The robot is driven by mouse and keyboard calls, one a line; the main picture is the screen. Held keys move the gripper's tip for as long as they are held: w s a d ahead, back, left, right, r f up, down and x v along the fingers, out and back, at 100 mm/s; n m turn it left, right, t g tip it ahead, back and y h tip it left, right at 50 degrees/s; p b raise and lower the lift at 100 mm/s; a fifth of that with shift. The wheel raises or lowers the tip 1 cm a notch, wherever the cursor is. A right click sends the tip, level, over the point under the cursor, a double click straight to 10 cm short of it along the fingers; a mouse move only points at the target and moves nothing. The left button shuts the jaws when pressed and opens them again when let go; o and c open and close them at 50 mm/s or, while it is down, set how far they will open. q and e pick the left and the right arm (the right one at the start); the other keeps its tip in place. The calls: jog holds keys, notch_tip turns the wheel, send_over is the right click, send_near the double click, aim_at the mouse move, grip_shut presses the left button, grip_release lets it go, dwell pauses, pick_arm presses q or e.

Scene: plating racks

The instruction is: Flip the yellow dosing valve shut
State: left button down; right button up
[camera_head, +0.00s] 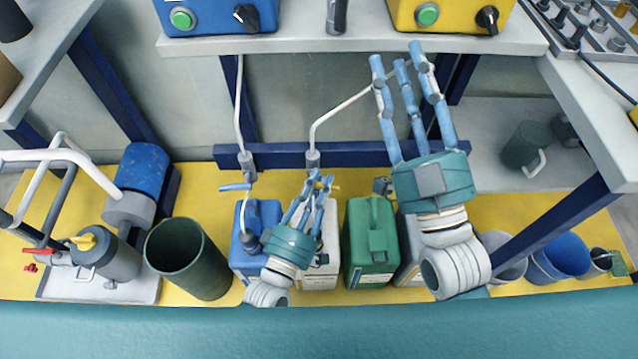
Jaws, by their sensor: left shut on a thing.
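The yellow dosing valve (333,187) is on the thin white dosing line above the white canister (318,270). Only a bit of its yellow lever shows, to the right of my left fingertips; the rest is hidden behind the fingers. My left gripper (320,178) reaches up from the front and is shut on the valve lever. My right gripper (401,60) is raised to the right, its fingers pointing up, apart and empty. It is clear of the valve.
A blue-levered valve (235,187) sits to the left above a blue canister (243,270). A green canister (370,270) stands right of the white one. A dark bin (187,258) and pump unit (115,255) are at left. Pump boxes (215,15) sit on the shelf above.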

pick_arm(q)
jog(key=c, duration=1.9)
grip_release()
jog(key=shift+s, duration=0.1)
jog(key=v, duration=1.2)
